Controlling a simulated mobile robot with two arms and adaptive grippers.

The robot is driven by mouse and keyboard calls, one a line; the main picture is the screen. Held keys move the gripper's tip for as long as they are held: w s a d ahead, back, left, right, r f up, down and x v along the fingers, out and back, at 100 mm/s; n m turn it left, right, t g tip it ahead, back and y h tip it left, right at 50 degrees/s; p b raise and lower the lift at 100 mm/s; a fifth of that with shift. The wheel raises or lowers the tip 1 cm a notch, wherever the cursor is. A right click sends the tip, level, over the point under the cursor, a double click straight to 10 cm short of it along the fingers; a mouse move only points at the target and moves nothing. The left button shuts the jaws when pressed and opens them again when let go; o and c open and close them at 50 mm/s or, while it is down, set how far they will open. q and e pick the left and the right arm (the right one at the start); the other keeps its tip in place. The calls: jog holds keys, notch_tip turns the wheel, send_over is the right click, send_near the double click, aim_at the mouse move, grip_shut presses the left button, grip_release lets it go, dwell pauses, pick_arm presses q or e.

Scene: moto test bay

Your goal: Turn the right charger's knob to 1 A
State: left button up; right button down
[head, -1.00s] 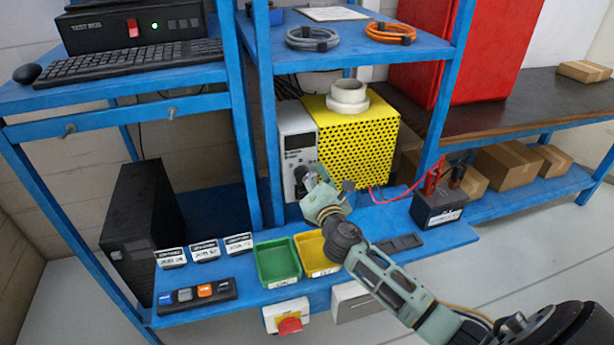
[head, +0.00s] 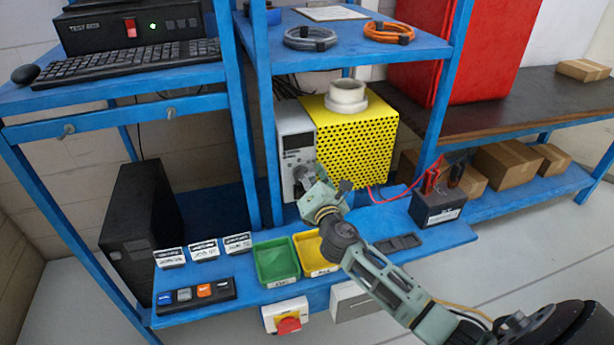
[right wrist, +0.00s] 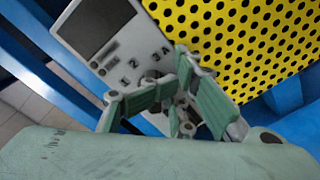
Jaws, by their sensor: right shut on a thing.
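The charger (head: 297,145) is a tall grey box with a dark display, standing on the blue lower shelf against the yellow perforated box. In the right wrist view its panel (right wrist: 122,52) fills the upper left, with a dark screen and the marks 1, 2 and 3A. My right gripper (head: 305,177) is at the lower front of the charger. In the right wrist view its green fingers (right wrist: 172,98) are closed around the knob below the marks. The knob is mostly hidden by the fingers, and I cannot read its setting. My left gripper is out of view.
The yellow perforated box (head: 352,140) stands right of the charger, and a blue post (head: 262,120) rises left of it. Green (head: 277,262) and yellow (head: 318,262) trays lie in front. A black battery (head: 438,207) with clamps stands to the right.

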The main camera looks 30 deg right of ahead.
jog(key=shift+w+a+r+t+y, duration=0.15)
jog(key=shift+a+r, duration=0.25)
jog(key=shift+a, duration=0.2)
jog(key=shift+w+a+r+t+y, duration=0.1)
jog(key=shift+a+r+t+y, duration=0.05)
jog(key=shift+a+r, duration=0.35)
jog(key=shift+d, duration=0.2)
jog(key=shift+s+a+f+p, duration=0.5)
jog(key=shift+s, duration=0.3)
send_near(297, 168)
jog(key=shift+s+d+r, duration=0.1)
jog(key=shift+s+r, duration=0.2)
jog(key=shift+r, duration=0.05)
